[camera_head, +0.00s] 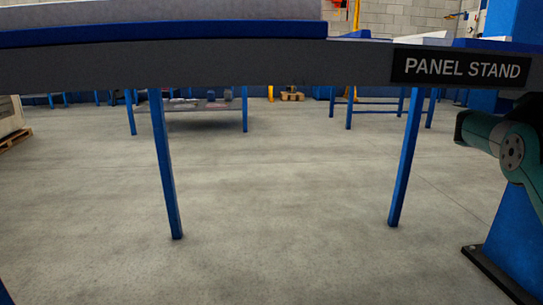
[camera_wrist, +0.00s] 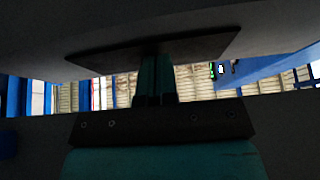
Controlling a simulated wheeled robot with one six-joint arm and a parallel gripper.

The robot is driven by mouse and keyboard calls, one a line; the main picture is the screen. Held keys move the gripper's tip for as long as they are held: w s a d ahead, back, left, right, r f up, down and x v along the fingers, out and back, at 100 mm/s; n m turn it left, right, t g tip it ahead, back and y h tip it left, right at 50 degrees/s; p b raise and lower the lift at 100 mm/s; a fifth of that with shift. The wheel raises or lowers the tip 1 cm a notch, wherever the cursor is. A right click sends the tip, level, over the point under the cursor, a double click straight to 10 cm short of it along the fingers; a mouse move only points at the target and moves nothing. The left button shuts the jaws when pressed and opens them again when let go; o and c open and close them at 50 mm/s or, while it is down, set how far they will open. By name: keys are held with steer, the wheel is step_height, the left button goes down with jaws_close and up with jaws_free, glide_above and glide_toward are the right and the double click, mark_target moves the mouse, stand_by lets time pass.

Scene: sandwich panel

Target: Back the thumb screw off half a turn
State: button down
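No thumb screw can be made out in either view. In the wrist view my gripper (camera_wrist: 157,62) has its two dark teal fingers close together, reaching up to a dark flat plate (camera_wrist: 205,48) under a grey surface (camera_wrist: 90,35). The fingertips are in deep shadow against the plate. Whether they touch it, or hold something between them, cannot be told. In the head view my gripper does not show. The panel stand (camera_head: 370,64) crosses the top, with its grey front edge and a black "PANEL STAND" label.
A thick grey panel with a blue layer (camera_head: 170,33) lies on the stand at the upper left. The stand's blue legs (camera_head: 165,165) and (camera_head: 406,160) frame open concrete floor (camera_head: 285,190). Another blue-legged table (camera_head: 200,106) stands farther back. A wooden pallet (camera_head: 15,140) is at the left.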

steer(key=shift+s+d+f+b, duration=0.15)
steer(key=shift+s+b, duration=0.35)
steer(key=shift+b, duration=0.35)
steer(key=shift+s+d+r+b, duration=0.15)
steer(key=shift+s+b, duration=0.35)
steer(key=shift+b, duration=0.3)
steer(key=shift+s+r+g+b, duration=0.4)
steer(key=shift+s+b, duration=0.1)
steer(key=shift+b, duration=0.15)
steer(key=shift+f, duration=0.2)
steer(key=a+f+b, duration=0.1)
steer(key=a+b, duration=0.1)
steer(key=a, duration=0.4)
steer(key=shift+s+a, duration=0.1)
steer(key=w+d+p, duration=0.2)
steer(key=d+p, duration=0.4)
steer(key=shift+w+r+p, duration=0.2)
steer(key=shift+w+p, duration=0.1)
steer(key=shift+w, duration=0.05)
stand_by(0.5)
